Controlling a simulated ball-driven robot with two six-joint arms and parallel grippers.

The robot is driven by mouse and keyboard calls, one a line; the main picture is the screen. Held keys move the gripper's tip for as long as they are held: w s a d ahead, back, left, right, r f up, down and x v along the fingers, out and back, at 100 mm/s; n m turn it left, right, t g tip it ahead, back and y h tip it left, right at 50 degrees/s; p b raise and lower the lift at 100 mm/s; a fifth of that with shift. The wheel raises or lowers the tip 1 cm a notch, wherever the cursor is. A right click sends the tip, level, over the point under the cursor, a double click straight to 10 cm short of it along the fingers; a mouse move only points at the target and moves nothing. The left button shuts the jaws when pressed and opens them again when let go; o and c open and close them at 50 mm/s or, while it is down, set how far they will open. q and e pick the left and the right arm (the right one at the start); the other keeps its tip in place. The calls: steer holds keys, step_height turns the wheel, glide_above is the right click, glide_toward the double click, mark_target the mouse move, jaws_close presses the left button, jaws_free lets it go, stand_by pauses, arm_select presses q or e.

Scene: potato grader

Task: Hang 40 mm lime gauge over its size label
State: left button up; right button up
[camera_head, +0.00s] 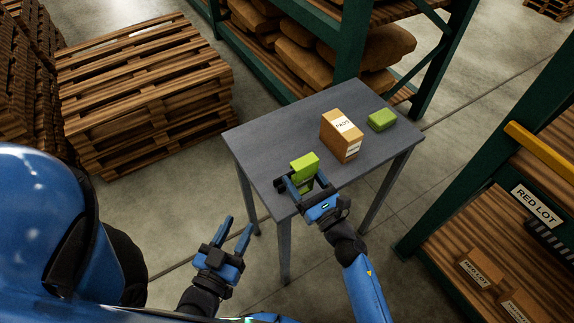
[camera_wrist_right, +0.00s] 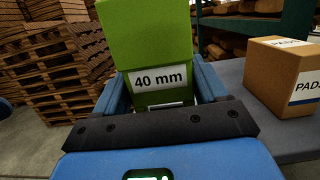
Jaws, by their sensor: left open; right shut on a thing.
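The lime gauge (camera_head: 304,162) is a bright green block over the near left part of the grey table. In the right wrist view the lime gauge (camera_wrist_right: 150,40) bears a white "40 mm" label (camera_wrist_right: 160,78), and part of a second white label shows lower down. My right gripper (camera_head: 306,182) is shut on the lime gauge, one blue finger on each side. I cannot tell whether the gauge touches the tabletop. My left gripper (camera_head: 236,232) is open and empty, off the table's near left side. I see no separate size label for hanging.
On the grey table (camera_head: 265,135) stand a cardboard "PADS" box (camera_head: 340,136) and a darker green block (camera_head: 382,120). A small dark object (camera_head: 281,185) lies beside my right gripper. Pallets (camera_head: 145,85) stand at left, a sack rack (camera_head: 330,40) behind, a "RED LOT" shelf (camera_head: 537,205) at right.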

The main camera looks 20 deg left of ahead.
steer(key=shift+r+v, duration=0.2)
steer(key=shift+v, duration=1)
steer(key=shift+r+v, duration=0.25)
steer(key=shift+v, duration=0.95)
steer(key=shift+d, duration=0.1)
